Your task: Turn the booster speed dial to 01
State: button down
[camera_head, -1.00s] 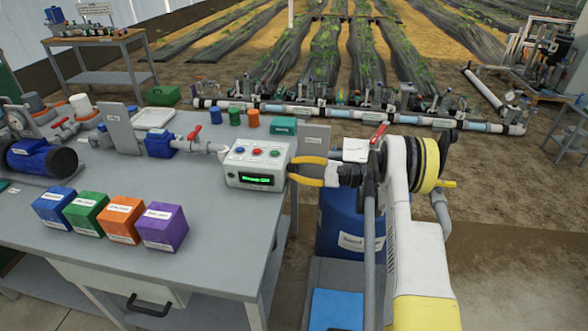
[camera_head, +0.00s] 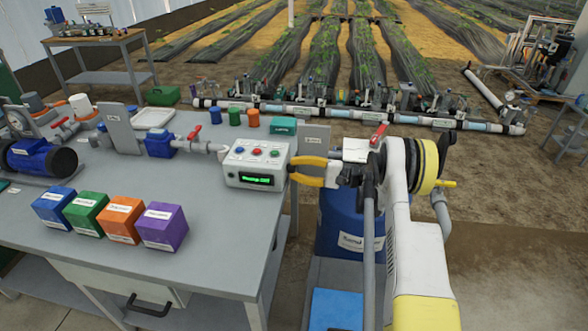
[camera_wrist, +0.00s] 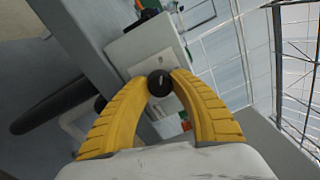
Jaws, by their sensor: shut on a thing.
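The black speed dial (camera_wrist: 160,83) has a pale pointer mark. It sits on the side of the white control box in the wrist view (camera_wrist: 147,45). The two yellow fingers of my gripper (camera_wrist: 160,86) are closed around the dial, one on each side. In the head view the control box (camera_head: 242,178) stands at the table's right edge. My gripper (camera_head: 296,172) reaches its right side from the right, and the fingers hide the dial there. The box's display (camera_head: 257,180) shows green text, too small to read surely.
The grey table (camera_head: 215,245) carries blue, green, orange and purple boxes (camera_head: 162,226) in front of the control box. A valve with a red lever (camera_head: 193,133) stands behind its left side. A blue drum (camera_head: 348,215) stands below my arm.

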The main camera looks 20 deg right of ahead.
jog(key=c, duration=1.1)
grip_release()
jog(key=v, duration=1.2)
